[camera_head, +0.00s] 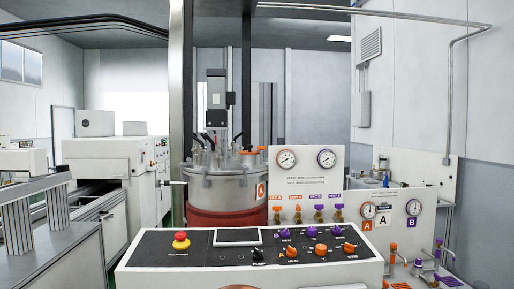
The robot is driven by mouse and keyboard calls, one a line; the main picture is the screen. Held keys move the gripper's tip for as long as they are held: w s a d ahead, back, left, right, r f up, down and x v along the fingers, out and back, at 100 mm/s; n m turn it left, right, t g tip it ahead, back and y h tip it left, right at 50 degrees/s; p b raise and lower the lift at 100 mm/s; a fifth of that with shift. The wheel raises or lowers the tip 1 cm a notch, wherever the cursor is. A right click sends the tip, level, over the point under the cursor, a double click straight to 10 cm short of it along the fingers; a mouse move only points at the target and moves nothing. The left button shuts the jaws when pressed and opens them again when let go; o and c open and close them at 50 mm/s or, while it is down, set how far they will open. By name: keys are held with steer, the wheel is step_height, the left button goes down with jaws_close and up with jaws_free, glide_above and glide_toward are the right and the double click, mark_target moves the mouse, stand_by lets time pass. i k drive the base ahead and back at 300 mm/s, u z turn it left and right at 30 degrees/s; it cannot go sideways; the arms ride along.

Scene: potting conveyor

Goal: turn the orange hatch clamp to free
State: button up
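A steel vessel (222,186) with a red lower band stands behind the control console. On its lid, at the right side, is a small orange part (249,152), which looks like the hatch clamp. It is too small to tell which way the clamp is turned. Several fittings and dark hoses crowd the lid to its left. My gripper is not in view, and nothing is seen touching the orange part.
The white console (150,270) spans the front, with a red emergency button (181,241) and several orange and purple knobs. A gauge panel (307,165) and orange and purple valves stand right of the vessel. A conveyor machine (115,165) is at left.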

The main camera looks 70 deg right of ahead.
mark_target(261, 148)
steer(key=z, duration=0.75)
steer(key=i, duration=0.8)
steer(key=z, duration=0.75)
